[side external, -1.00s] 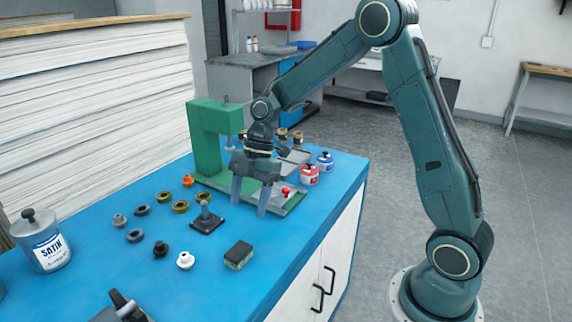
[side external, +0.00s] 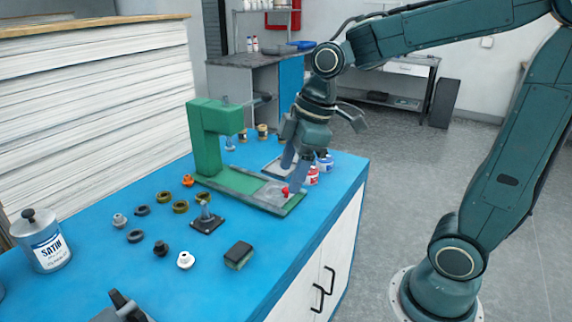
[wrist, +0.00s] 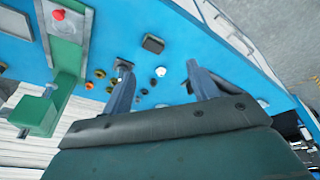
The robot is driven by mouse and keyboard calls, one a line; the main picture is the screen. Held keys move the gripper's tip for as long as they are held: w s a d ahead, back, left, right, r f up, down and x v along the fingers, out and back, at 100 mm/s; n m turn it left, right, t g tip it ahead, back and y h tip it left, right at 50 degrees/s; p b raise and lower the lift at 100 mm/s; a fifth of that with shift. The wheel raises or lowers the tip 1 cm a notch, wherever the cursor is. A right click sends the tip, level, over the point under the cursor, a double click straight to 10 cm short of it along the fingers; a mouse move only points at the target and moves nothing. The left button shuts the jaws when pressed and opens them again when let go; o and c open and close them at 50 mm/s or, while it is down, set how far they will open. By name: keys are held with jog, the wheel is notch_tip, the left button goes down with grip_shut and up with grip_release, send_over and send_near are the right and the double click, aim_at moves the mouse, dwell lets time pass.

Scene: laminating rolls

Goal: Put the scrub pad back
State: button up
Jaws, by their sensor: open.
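The scrub pad (side external: 239,254), a small block with a dark top and a greenish side, lies flat on the blue bench top near its front edge. In the wrist view the pad (wrist: 153,44) shows its dark top, beyond and between my fingertips. My gripper (side external: 295,166) is open and empty, tilted above the far right part of the bench, well apart from the pad. Both fingers of my gripper (wrist: 157,70) show spread in the wrist view.
A green C-shaped press (side external: 206,135) with a red knob (side external: 284,190) stands behind the pad. Red and blue cans (side external: 325,163) stand near my gripper. Several small rings, a black-based post (side external: 206,222) and a white knob (side external: 185,260) lie left of the pad. A satin can (side external: 42,240) stands far left.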

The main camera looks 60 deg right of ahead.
jog(key=s+d+r+m+t+h, duration=0.1)
jog(key=s+r+m+t, duration=0.1)
jog(key=s+m, duration=0.6)
jog(key=shift+s+d+m+t+h, duration=0.3)
jog(key=shift+s+d+m, duration=0.1)
jog(key=shift+s, duration=1.85)
jog(key=shift+r, duration=0.1)
